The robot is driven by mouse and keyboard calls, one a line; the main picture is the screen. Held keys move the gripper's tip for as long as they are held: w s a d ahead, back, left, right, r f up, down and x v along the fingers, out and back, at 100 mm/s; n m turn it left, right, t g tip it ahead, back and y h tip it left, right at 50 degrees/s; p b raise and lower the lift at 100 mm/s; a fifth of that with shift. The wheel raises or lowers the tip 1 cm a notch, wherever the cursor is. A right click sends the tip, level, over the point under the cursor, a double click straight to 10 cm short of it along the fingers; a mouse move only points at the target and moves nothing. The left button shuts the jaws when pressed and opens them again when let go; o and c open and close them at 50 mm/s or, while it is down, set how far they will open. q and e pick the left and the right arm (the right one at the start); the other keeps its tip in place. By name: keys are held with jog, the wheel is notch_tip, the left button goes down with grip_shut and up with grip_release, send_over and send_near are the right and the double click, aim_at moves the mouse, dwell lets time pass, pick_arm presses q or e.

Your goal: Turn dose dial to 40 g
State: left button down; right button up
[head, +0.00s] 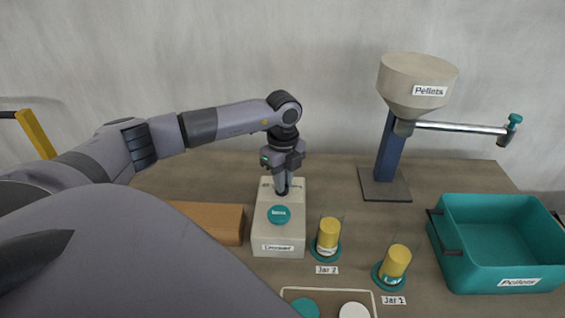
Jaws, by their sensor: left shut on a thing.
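A pale box labelled like "Doser" (278,240) stands on the table near the middle. A round teal disc (279,214) with small lettering sits on its top. My left gripper (283,190) points straight down at the rear part of the box top, behind the teal disc. Its fingers are shut on a small part there, probably the dose dial, which the fingers mostly hide. The dial's scale and setting are too small to read. My right gripper is not in view.
Jar 2 (328,236) and Jar 1 (395,264) stand right of the box on teal bases. A pellet hopper (416,82) with a side arm stands behind. A teal bin (500,273) is at the right. A brown block (212,222) lies left of the box.

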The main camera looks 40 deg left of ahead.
pick_arm(q)
jog(key=shift+w+a+r+n+p, duration=0.1)
jog(key=shift+n+p, duration=0.2)
jog(key=shift+n, duration=0.5)
jog(key=shift+a+n+p, duration=0.1)
jog(key=shift+n+p, duration=0.2)
jog(key=shift+n, duration=0.5)
jog(key=c, duration=1.2)
grip_release()
jog(key=shift+d, duration=0.1)
jog(key=shift+o, duration=0.2)
jog(key=shift+r+b, duration=0.3)
jog(key=shift+r, duration=3.25)
